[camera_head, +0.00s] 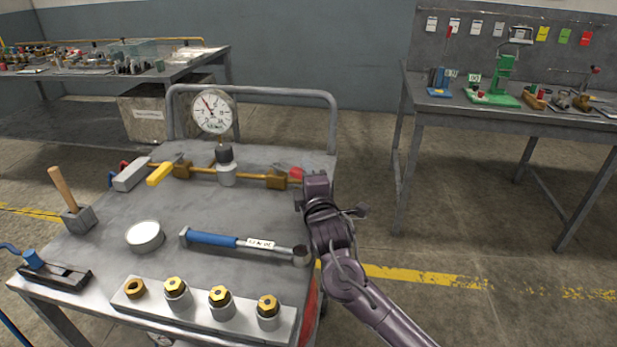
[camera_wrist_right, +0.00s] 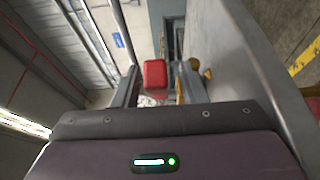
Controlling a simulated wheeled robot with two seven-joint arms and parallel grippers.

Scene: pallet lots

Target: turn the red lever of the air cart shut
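The red lever (camera_head: 297,172) shows at the right end of this line, partly hidden by my right gripper (camera_head: 314,184). In the right wrist view the lever's red grip (camera_wrist_right: 155,74) appears between the two fingers, with gaps on both sides. The right gripper is open; I cannot tell whether it touches the lever. My left gripper is not in view.
A yellow lever (camera_head: 160,173) is at the line's left end. A workbench (camera_head: 505,119) stands at right; floor between is clear.

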